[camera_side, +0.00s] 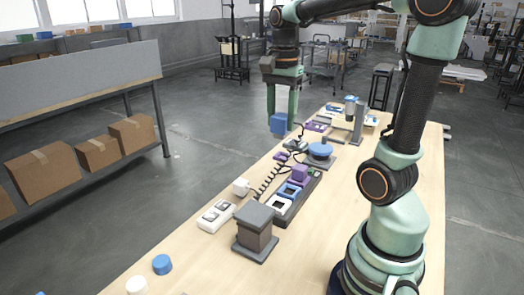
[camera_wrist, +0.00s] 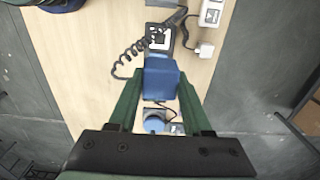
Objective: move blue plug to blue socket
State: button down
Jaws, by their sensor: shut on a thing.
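My gripper (camera_side: 279,112) is shut on the blue plug (camera_side: 278,124) and holds it in the air above the far part of the table. In the wrist view the blue plug (camera_wrist: 161,80) sits between the two green fingers of my gripper (camera_wrist: 160,95). The blue socket (camera_side: 289,191) is a blue-rimmed square opening in a dark strip, nearer the side camera than the plug and apart from it. The plug hides part of the strip there.
A purple block (camera_side: 300,172) stands in the strip beside the blue socket. A coiled black cable (camera_side: 267,181), a white power strip (camera_side: 216,216), a dark grey block (camera_side: 255,226) and a blue round-topped fixture (camera_side: 318,151) stand close by. A blue cylinder (camera_side: 162,264) lies at the near end.

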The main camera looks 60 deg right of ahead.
jog(key=shift+r, duration=0.25)
jog(key=shift+r, duration=0.3)
jog(key=shift+r, duration=0.7)
jog(key=shift+r, duration=0.3)
jog(key=shift+r, duration=0.15)
jog(key=shift+d, duration=3.55)
jog(key=shift+f, duration=11.45)
jog(key=shift+f, duration=0.9)
